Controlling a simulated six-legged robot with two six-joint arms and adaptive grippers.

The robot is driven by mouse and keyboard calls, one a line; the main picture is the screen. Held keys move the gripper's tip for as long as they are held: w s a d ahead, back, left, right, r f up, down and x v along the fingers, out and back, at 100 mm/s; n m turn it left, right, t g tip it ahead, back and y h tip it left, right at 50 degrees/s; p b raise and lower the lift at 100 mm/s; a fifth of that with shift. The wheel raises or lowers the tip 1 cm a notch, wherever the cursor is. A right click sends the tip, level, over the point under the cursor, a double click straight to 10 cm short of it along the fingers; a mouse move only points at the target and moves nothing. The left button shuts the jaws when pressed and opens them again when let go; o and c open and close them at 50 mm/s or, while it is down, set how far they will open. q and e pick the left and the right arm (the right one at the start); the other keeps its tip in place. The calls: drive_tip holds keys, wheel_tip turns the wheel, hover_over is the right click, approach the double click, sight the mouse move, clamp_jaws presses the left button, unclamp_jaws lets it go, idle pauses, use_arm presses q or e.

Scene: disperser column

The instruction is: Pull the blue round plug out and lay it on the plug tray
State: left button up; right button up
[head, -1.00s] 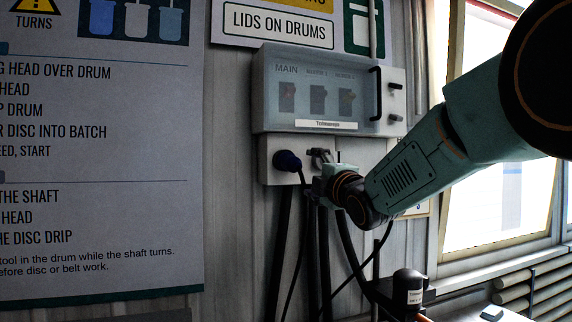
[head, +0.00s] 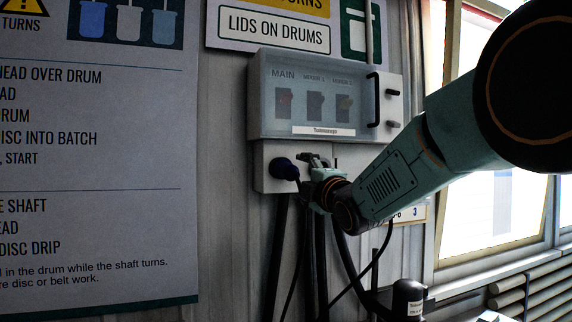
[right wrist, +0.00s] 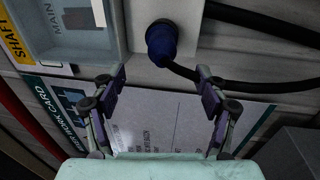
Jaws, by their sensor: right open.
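The blue round plug (head: 284,169) sits in the pale socket box under the switch cabinet, with a dark cable hanging from it. It also shows in the right wrist view (right wrist: 161,42), top centre, with its cable running right. My right gripper (head: 311,174) is just right of the plug in the head view. In the right wrist view its two fingers (right wrist: 160,76) are spread wide and empty, with the plug beyond the gap between their tips. The fingers do not appear to touch the plug. No plug tray can be made out. My left gripper is out of view.
A switch cabinet (head: 350,98) with a clear cover and black handle juts out above the socket box (head: 266,180). Dark cables (head: 275,260) hang below. A dark cylindrical object (head: 407,298) stands at the bottom right. A window is at right.

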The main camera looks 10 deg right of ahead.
sight(291, 173)
drive_tip(key=p+x, duration=0.1)
drive_tip(key=x, duration=0.2)
drive_tip(key=p+x, duration=0.2)
drive_tip(key=shift+w+d+p, duration=0.15)
drive_tip(key=shift+w+p, duration=0.15)
drive_tip(key=shift+w, duration=0.15)
drive_tip(key=shift+w+a+r+p, duration=0.2)
drive_tip(key=shift+w+a+p, duration=0.15)
drive_tip(key=shift+w+p, duration=0.25)
drive_tip(key=shift+w+d+f, duration=0.1)
drive_tip(key=shift+w+f, duration=0.1)
drive_tip(key=shift+w, duration=0.3)
drive_tip(key=shift+s+r, duration=0.15)
drive_tip(key=shift+s, duration=0.1)
drive_tip(key=shift+w+b, duration=0.2)
drive_tip(key=shift+b, duration=0.1)
drive_tip(key=shift+s, duration=0.2)
drive_tip(key=shift+w+f+b, duration=0.2)
drive_tip(key=shift+f+b, duration=0.05)
drive_tip(key=shift+b, duration=0.05)
drive_tip(key=shift+s+r, duration=0.1)
drive_tip(key=shift+r, duration=0.05)
drive_tip(key=shift+c, duration=0.2)
